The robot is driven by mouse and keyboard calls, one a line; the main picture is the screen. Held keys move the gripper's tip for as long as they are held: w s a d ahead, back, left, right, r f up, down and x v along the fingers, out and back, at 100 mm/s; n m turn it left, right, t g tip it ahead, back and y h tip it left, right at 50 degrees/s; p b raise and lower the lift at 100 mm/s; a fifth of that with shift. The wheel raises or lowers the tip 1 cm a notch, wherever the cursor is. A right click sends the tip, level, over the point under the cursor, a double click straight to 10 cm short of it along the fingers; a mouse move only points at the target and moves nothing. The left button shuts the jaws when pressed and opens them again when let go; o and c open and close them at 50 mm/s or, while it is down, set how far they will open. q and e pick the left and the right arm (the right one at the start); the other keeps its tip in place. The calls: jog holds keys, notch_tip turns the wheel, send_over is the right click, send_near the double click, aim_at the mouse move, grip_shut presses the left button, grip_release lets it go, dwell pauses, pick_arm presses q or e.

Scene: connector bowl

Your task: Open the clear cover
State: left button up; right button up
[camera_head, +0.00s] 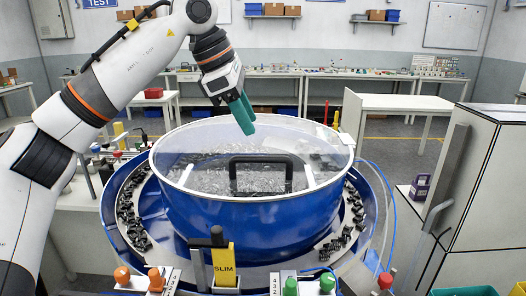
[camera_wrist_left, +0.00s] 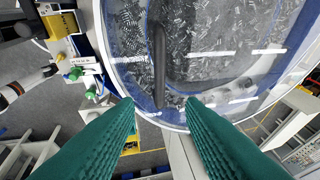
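The clear cover (camera_head: 215,150) lies flat over the blue bowl (camera_head: 255,222) and looks closed. Its black handle (camera_head: 261,159) stands at the near side; in the left wrist view the handle (camera_wrist_left: 159,60) appears as a dark bar. My left gripper (camera_head: 243,115) has teal fingers and is above the cover, farther back than the handle in the head view. In the left wrist view its fingers (camera_wrist_left: 159,104) are spread apart with nothing between them. Small connectors (camera_head: 245,172) show through the cover. My right gripper is not in view.
A metal track (camera_head: 133,225) with dark connectors rings the bowl. A yellow SLIM block (camera_head: 224,266) and orange and green knobs stand in front. A grey cabinet (camera_head: 465,190) with a handle stands at the right. The space above the cover is otherwise free.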

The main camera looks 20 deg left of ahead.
aim_at(267, 157)
pick_arm(q)
jog(key=x, duration=0.8)
jog(key=shift+w+d+f+p, duration=0.1)
jog(key=shift+d+f+p, duration=0.05)
jog(key=shift+f+p, duration=0.15)
grip_shut()
